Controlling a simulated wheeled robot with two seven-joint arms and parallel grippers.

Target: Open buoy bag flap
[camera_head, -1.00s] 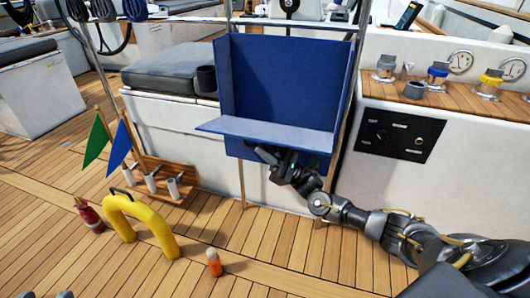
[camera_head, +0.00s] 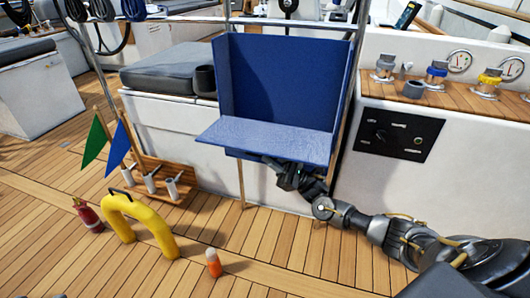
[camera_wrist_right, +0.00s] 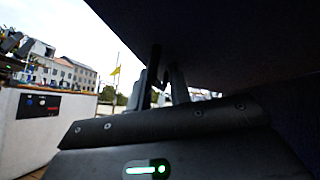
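The blue buoy bag (camera_head: 280,80) hangs upright against the white cockpit seat, its open front showing the inside back wall. Its flap (camera_head: 265,138) is folded down and out toward me, sloping slightly below level, with its upper face in view. My right gripper (camera_head: 283,172) is under the flap near its right half, with the fingertips partly hidden by it. In the right wrist view the dark fingers (camera_wrist_right: 165,85) point up close to a dark surface overhead. Whether they are apart or closed is unclear, and I see nothing held. My left gripper is not clearly in view.
A yellow horseshoe buoy (camera_head: 145,222), a red bottle-like object (camera_head: 88,216), an orange object (camera_head: 213,263) and a wooden rack (camera_head: 165,182) with green and blue flags stand on the deck at left. A control panel (camera_head: 400,130) is at right. Deck below the bag is clear.

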